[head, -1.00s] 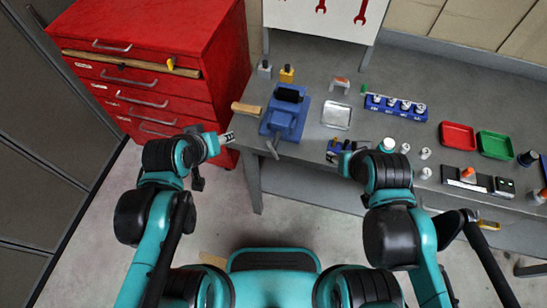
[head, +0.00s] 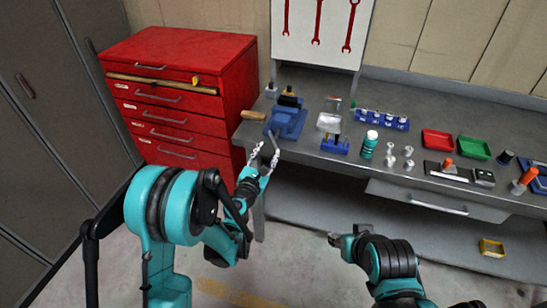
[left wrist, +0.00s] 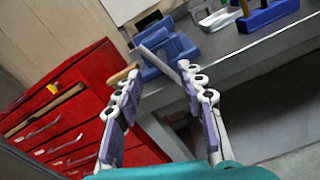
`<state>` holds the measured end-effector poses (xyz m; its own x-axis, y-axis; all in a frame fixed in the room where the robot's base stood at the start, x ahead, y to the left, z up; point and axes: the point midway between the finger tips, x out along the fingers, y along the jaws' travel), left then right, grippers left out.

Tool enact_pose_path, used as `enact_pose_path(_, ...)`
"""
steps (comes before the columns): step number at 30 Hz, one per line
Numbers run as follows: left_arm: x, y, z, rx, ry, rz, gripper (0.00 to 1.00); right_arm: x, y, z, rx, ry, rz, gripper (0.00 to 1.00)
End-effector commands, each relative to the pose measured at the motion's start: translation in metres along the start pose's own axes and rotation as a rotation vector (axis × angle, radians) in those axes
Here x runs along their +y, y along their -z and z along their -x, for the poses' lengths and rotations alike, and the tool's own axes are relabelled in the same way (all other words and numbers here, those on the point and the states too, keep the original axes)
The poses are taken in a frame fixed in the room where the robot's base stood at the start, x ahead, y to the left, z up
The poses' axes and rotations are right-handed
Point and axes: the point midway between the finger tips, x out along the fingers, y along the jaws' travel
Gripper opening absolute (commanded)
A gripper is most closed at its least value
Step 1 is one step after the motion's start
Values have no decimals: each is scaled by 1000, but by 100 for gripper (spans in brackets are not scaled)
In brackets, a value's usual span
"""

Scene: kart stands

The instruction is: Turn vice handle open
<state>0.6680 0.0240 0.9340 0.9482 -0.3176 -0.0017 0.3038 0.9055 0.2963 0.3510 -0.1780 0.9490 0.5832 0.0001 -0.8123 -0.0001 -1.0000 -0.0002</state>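The blue vice (head: 287,122) stands at the left front of the grey bench. Its grey handle bar (head: 274,142) slants down past the bench's front edge. In the left wrist view the vice (left wrist: 178,48) is beyond the fingers, and the handle (left wrist: 160,61) shows between them. My left gripper (head: 266,154) is open at the lower end of the handle, with one finger on each side; contact is not clear. Its spread fingers also show in the left wrist view (left wrist: 158,75). My right gripper (head: 335,239) is low in front of the bench, away from the vice; its fingers are too small to judge.
A red drawer cabinet (head: 175,110) stands left of the bench. A wooden-handled tool (head: 253,115) lies beside the vice. A blue holder (head: 335,145), a green bottle (head: 369,145) and a metal tray (head: 329,122) are to its right. The floor before the bench is clear.

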Motion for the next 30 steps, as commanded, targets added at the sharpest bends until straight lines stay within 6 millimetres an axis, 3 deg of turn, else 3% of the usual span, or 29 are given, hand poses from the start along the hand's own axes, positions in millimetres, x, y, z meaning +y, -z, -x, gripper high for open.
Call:
enact_pose_path(5,-1,8,-11,-1,-12,51,39,0,-2,-3,0,0,0,45)
enact_pose_path(18,0,8,-74,-1,-10,45,39,0,-11,-16,0,0,0,45)
enact_pose_path(28,0,6,-80,-1,-10,45,39,0,-11,-16,0,0,0,45)
enact_pose_path(29,0,6,-80,-1,-10,45,37,0,-11,-16,0,0,0,45)
enact_pose_path(30,0,6,-80,-1,-10,45,26,0,-11,-16,0,0,0,45)
